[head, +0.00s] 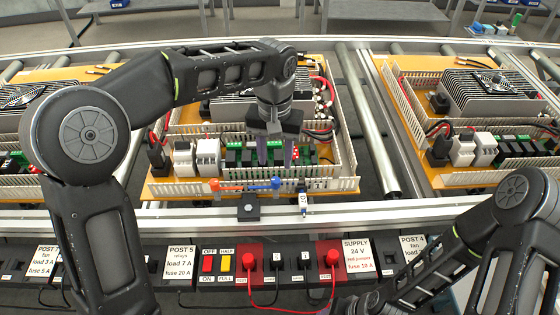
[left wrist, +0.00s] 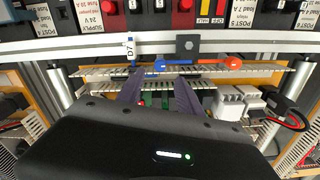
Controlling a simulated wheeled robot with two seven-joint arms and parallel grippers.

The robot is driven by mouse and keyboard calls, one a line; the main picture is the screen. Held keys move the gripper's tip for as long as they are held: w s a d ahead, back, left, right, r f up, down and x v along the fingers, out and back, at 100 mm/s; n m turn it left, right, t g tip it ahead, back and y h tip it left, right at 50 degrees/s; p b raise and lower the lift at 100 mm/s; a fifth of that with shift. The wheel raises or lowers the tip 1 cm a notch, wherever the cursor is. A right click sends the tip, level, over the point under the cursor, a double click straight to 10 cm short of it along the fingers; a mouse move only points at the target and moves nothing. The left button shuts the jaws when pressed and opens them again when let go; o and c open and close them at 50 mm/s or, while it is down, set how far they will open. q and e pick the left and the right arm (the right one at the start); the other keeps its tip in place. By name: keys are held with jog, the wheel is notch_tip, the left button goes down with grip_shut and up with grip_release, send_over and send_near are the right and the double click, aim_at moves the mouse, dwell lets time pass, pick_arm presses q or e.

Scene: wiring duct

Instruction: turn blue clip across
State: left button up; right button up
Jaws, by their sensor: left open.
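A blue clip (head: 276,184) and an orange clip (head: 214,185) lie along the front wall of the wiring duct (head: 330,184) of the middle board. Both also show in the left wrist view, the blue clip (left wrist: 158,66) left of the orange clip (left wrist: 233,62). My left gripper (head: 276,152) points down behind the blue clip, over the relays. Its fingers are open, and in the left wrist view (left wrist: 158,92) nothing shows held between them. It looks apart from the clip. My right arm comes in at the lower right; its gripper is outside the picture.
A black block (head: 248,207) and a white D7 tag (head: 303,200) stand on the front rail just before the duct. Relays and white modules (head: 207,155) fill the board. A labelled panel with switches (head: 207,264) and red plugs runs along the front. Similar boards stand either side.

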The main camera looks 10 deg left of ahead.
aim_at(276, 179)
pick_arm(q)
jog(key=shift+w, duration=0.1)
jog(key=shift+s+r, duration=0.15)
jog(key=shift+s, duration=0.1)
jog(key=shift+w+f, duration=0.1)
jog(key=shift+f, duration=3.85)
grip_shut()
